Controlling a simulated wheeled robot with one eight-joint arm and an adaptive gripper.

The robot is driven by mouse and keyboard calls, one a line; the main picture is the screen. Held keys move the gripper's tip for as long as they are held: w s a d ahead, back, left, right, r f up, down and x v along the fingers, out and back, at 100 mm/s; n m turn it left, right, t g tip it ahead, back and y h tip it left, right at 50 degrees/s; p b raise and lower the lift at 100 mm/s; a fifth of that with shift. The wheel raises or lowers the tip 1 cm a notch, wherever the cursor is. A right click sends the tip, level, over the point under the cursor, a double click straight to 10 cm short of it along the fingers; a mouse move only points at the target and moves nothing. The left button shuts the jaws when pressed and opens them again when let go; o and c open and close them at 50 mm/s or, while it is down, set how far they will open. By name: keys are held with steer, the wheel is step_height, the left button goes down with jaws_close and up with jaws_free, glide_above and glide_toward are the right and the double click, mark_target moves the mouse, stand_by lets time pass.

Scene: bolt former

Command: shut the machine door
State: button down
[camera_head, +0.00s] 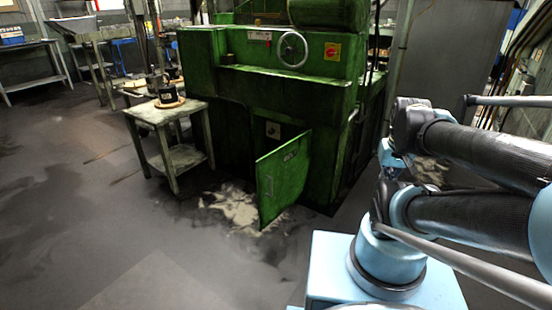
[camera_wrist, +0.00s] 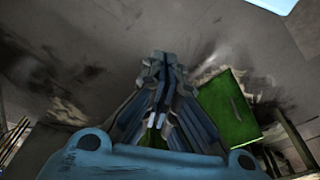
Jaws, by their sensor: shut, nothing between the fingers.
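The green machine door (camera_head: 284,178) stands open at the lower front of the green machine (camera_head: 230,110). It swings out toward me over the floor, with a slim handle (camera_head: 269,186) on its face. In the wrist view the door (camera_wrist: 222,115) is a green panel to the right of my gripper, its handle showing too. My gripper (camera_wrist: 160,58) is shut and empty, pointing over the floor. It looks apart from the door. In the head view my arm is at the right, and I cannot make out the fingertips there.
A small table (camera_head: 160,114) with a dark round object (camera_head: 168,94) stands left of the machine. Pale debris (camera_head: 240,210) lies on the floor under the door. The floor at the left and front is clear. A handwheel (camera_head: 292,50) is on the machine.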

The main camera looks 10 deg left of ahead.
steer(key=shift+d, duration=0.15)
steer(key=w+a+r+m+t, duration=0.1)
steer(key=w+a, duration=0.6)
steer(key=w, duration=0.3)
steer(key=w+a+r+m+t, duration=0.1)
steer(key=w+a+m+t, duration=0.1)
steer(key=w+a, duration=0.65)
steer(key=m+t+y, duration=0.2)
steer(key=y, duration=0.1)
glide_toward(264, 162)
steer(key=s+d+r, duration=0.4)
steer(key=s, duration=0.1)
steer(key=x, duration=0.3)
steer(key=a+x, duration=0.1)
steer(key=x, duration=0.3)
steer(key=r+x, duration=0.1)
steer(key=x, duration=0.3)
steer(key=shift+w+a+f, duration=0.1)
steer(key=shift+w+a, duration=0.6)
steer(key=shift+a, duration=0.2)
